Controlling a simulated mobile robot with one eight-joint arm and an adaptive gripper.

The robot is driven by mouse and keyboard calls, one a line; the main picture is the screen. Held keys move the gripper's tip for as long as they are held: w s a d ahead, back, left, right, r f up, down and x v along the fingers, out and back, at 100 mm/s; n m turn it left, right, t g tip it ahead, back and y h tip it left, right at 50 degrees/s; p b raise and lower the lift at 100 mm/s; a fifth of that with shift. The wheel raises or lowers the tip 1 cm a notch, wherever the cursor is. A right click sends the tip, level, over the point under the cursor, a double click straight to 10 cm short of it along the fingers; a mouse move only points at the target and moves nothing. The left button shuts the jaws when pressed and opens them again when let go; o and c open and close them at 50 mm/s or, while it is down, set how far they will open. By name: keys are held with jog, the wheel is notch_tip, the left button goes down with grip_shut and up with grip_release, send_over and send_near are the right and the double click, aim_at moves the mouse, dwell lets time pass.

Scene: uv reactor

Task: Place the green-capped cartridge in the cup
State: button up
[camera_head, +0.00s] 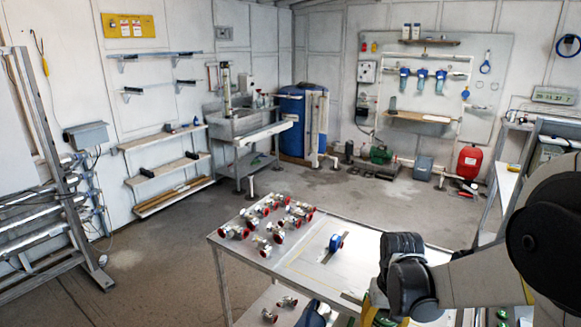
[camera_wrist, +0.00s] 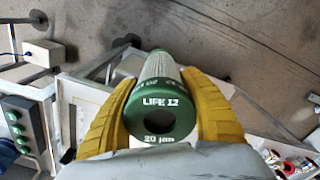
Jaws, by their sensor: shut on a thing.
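The green-capped cartridge (camera_wrist: 158,103) is between the two yellow fingers of my gripper (camera_wrist: 160,88) in the wrist view. Its pale ribbed body points away from the camera, and its near green cap has a dark round hole and the marks "LIFE 12" and "20 µm". My gripper is shut on it. In the head view my dark wrist and part of a yellow finger (camera_head: 371,308) show at the right end of the metal table; the cartridge cannot be made out clearly there. I cannot identify the cup with certainty in either view.
The metal table (camera_head: 300,262) holds several metal valves with red rims (camera_head: 262,242) at its left and a blue round part (camera_head: 336,243) near its middle. A blue cylinder (camera_head: 313,314) shows lower down. Blue filter housings (camera_head: 422,79) hang on the back wall. The middle floor is clear.

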jog(key=a, duration=0.1)
jog(key=a+f, duration=0.1)
jog(key=a, duration=0.1)
jog(key=shift+w+a+f+n, duration=0.15)
jog(key=shift+a+f+n, duration=0.1)
jog(key=shift+n, duration=0.05)
jog(key=shift+d, duration=0.1)
